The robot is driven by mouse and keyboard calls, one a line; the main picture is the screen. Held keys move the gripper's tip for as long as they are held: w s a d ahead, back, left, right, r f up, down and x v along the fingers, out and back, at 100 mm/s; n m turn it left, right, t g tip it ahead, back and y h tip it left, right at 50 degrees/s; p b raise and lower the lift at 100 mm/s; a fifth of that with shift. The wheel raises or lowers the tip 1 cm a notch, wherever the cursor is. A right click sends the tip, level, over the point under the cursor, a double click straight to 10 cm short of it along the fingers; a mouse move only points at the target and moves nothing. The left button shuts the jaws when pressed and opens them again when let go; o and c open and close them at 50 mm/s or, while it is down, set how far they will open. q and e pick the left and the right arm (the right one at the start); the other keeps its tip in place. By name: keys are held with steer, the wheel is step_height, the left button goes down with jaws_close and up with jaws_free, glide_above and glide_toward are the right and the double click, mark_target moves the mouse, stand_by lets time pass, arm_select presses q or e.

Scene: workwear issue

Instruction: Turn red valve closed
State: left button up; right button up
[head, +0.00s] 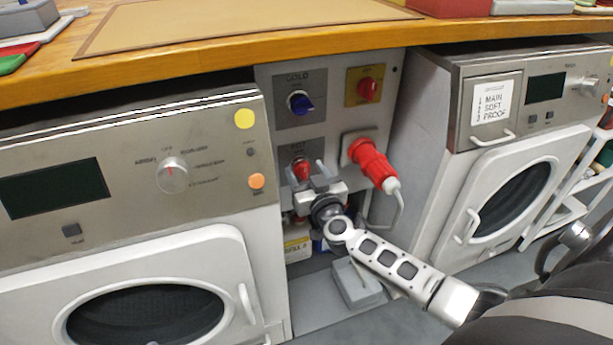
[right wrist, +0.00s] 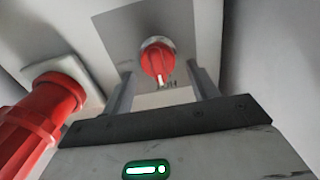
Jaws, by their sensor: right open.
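The red valve (head: 301,168) is a small knob on a grey plate low on the panel between the two machines. The left gripper is out of view.
A red plug (head: 371,162) with a grey cable juts out just right of my gripper. The wooden counter (head: 230,52) overhangs. Washing machines flank the narrow gap.

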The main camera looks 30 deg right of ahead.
steer(key=c, duration=1)
